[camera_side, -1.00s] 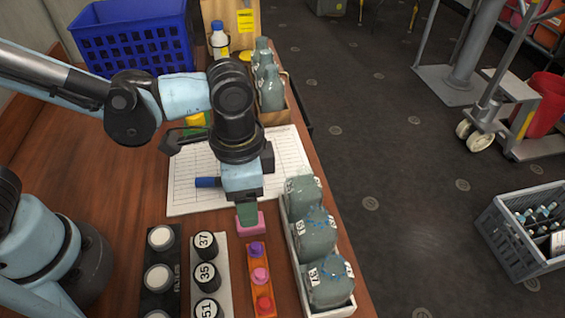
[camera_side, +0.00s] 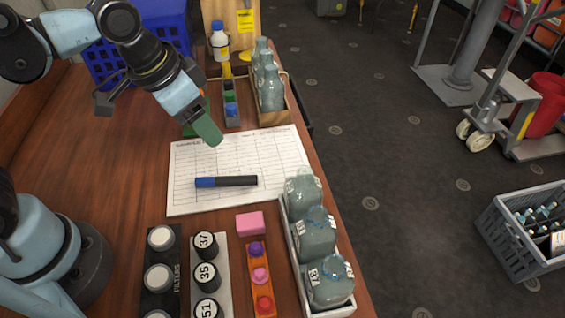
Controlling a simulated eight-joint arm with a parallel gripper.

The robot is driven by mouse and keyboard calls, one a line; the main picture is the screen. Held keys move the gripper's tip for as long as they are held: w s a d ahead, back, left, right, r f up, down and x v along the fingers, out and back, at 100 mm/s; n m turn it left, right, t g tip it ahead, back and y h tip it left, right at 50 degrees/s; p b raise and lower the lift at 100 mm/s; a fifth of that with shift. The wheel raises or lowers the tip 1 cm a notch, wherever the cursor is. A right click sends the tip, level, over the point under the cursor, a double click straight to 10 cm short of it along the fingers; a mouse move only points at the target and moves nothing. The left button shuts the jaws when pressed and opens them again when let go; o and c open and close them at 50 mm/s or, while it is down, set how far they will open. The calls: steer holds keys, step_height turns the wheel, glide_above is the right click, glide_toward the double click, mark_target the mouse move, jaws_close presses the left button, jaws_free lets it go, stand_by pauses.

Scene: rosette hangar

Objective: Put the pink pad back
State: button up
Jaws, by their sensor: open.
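The pink pad (camera_side: 250,222) is a small block lying flat on the brown table, just beyond the far end of the orange strip (camera_side: 262,290) with purple, pink and red knobs. Nothing holds it. My gripper (camera_side: 208,131) is open and empty, up and to the left of the pad, above the far part of the white sheet. Its green fingers point down and right, and one finger largely hides the other.
A black marker with a blue cap (camera_side: 226,181) lies on the white printed sheet (camera_side: 285,150). Bottles stand in a white tray (camera_side: 296,262) at the right edge and in a wooden box (camera_side: 275,117) behind.

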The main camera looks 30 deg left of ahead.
steer(key=a+n+t+y, duration=0.1)
steer(key=a+n+t, duration=0.2)
steer(key=a, duration=0.5)
steer(key=shift+a+n, duration=0.4)
steer(key=shift+n, duration=0.1)
